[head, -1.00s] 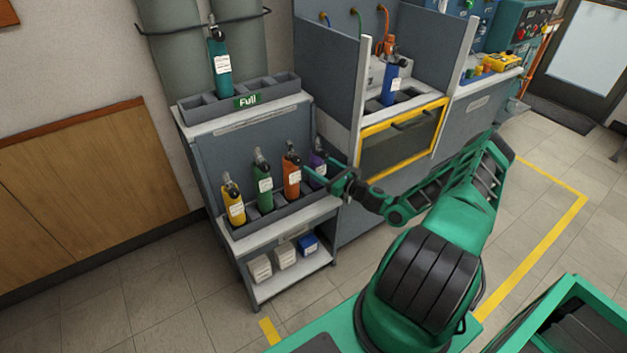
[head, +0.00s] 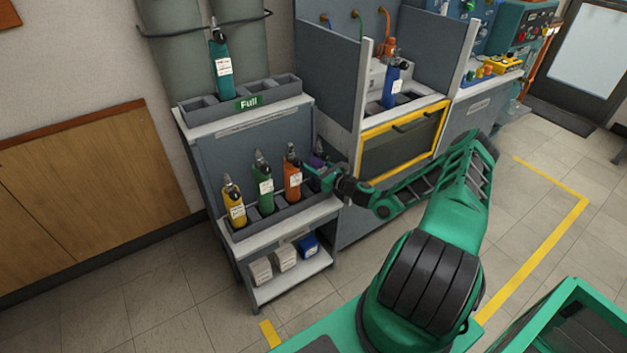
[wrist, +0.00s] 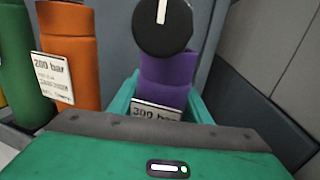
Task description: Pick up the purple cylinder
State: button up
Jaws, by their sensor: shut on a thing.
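The purple cylinder (head: 318,158) stands in the right end of the lower rack, mostly hidden behind my gripper in the head view. In the wrist view the purple cylinder (wrist: 167,78) is close ahead, with a black round knob on top and a white "300 bar" label. My gripper (head: 314,174) is at the cylinder. In the wrist view the green fingers of my gripper (wrist: 166,101) lie on both sides of its body, shut on it.
An orange cylinder (head: 292,180) stands close to the left, with green (head: 264,188) and yellow (head: 234,206) ones beyond it in the lower rack. A teal cylinder (head: 221,72) stands in the upper "Full" rack. A blue cylinder (head: 390,86) stands in the bay at right.

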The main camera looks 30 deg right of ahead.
jog(key=shift+r, duration=0.15)
notch_tip(320, 180, up, 7)
jog(key=shift+f, duration=0.1)
jog(key=shift+c, duration=0.2)
jog(key=v, duration=1.8)
jog(key=shift+a, duration=0.1)
